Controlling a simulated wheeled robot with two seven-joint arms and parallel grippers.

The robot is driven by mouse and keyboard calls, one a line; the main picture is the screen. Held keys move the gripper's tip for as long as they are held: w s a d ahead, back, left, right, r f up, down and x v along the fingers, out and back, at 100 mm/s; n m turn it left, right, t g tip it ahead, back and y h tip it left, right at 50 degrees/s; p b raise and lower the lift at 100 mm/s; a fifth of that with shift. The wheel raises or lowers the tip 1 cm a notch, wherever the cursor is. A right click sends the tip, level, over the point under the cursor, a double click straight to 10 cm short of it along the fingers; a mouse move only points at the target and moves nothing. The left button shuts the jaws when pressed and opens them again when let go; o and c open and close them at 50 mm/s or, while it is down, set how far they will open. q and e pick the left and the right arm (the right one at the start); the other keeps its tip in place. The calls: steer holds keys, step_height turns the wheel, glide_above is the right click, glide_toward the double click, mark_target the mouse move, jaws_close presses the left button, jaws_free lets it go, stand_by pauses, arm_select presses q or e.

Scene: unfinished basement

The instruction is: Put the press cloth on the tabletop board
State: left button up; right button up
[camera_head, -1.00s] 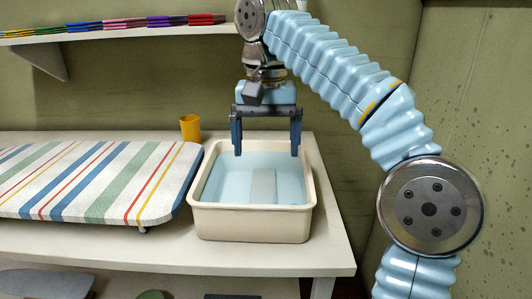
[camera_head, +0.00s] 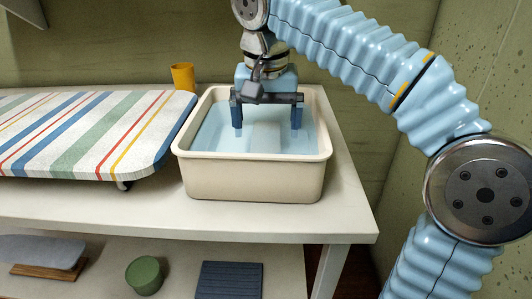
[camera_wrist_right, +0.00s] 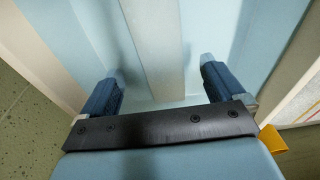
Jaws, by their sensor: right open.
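The tabletop board (camera_head: 70,135) has a striped cover and stands on the table at the left. A cream basin (camera_head: 255,180) with a light blue inside stands to its right. A pale grey-white strip (camera_head: 264,138), likely the press cloth, lies in the basin; it also shows in the right wrist view (camera_wrist_right: 155,45). My right gripper (camera_head: 267,126) is open and points down inside the basin. In the right wrist view its fingers (camera_wrist_right: 160,85) are on either side of the strip, with nothing visibly held. My left gripper is not in view.
A yellow cup (camera_head: 182,77) stands behind the board, near the basin's back left. A lower shelf holds a small grey board (camera_head: 40,250), a green round thing (camera_head: 145,275) and a dark blue ribbed thing (camera_head: 230,280). The tabletop (camera_head: 130,208) in front is clear.

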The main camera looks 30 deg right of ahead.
mark_target(266, 146)
steer(key=f, duration=0.3)
steer(key=shift+w+f+b, duration=0.25)
steer(key=shift+f+b, duration=0.05)
steer(key=shift+b, duration=0.05)
steer(key=shift+c, duration=0.4)
steer(key=c, duration=1.1)
steer(key=shift+c, duration=0.2)
steer(key=shift+r, duration=0.15)
